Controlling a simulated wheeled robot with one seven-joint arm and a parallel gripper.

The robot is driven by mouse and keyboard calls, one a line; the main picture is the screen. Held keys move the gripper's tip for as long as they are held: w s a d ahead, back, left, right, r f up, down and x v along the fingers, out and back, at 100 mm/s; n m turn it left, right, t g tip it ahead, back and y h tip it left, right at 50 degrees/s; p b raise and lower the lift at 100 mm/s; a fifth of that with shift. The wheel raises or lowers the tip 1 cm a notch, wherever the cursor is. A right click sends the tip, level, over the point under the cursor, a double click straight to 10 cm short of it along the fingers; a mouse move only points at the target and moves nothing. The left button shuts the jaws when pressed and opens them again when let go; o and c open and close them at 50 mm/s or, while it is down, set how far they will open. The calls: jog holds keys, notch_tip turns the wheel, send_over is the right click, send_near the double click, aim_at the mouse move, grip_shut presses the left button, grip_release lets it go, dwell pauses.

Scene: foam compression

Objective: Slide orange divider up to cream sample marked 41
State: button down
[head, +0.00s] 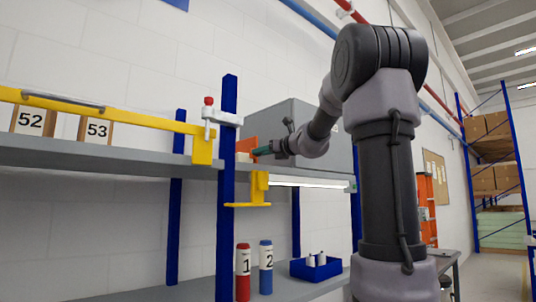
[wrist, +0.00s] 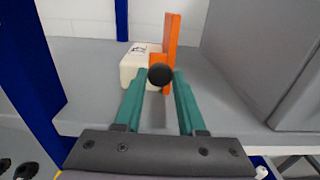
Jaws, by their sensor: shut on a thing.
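The orange divider (wrist: 172,42) stands upright on the grey shelf in the wrist view, with a round black knob (wrist: 160,74) on its near side. My gripper (wrist: 160,82) has its green fingers shut on that knob. The cream sample (wrist: 133,68) sits just left of the divider, with a dark mark on top that I cannot read clearly. Part of its right side is hidden by the divider, so I cannot tell whether they touch. In the head view the divider (head: 247,145) and my gripper (head: 262,151) show small at the shelf, right of a blue post.
A large grey box (wrist: 265,50) stands right of the divider, with bare shelf between. Blue posts (head: 228,180) bound the left. A yellow rail (head: 120,113) fronts blocks marked 52 and 53. Below are bottles marked 1 and 2 and a blue tray (head: 316,271).

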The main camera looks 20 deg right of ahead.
jog(key=c, duration=0.8)
grip_release()
jog(key=v, duration=1)
jog(key=shift+s+d, duration=0.15)
jog(key=shift+s, duration=0.25)
jog(key=s+a+f+n+g, duration=0.7)
jog(key=s+a+f+n, duration=0.45)
jog(key=f+n, duration=0.4)
jog(key=s+f+n+g+h, duration=0.1)
jog(key=s+f+n, duration=0.2)
jog(key=f+n, duration=0.1)
jog(key=s+f+n+g+h, duration=0.1)
jog(key=s+f+n, duration=0.3)
jog(key=s+f+n+h, duration=0.2)
jog(key=s+f+n, duration=0.1)
jog(key=f+n, duration=0.1)
jog(key=shift+s+a+f+n+g, duration=0.15)
jog(key=shift+s+f+n+g, duration=0.1)
jog(key=shift+f+g, duration=0.15)
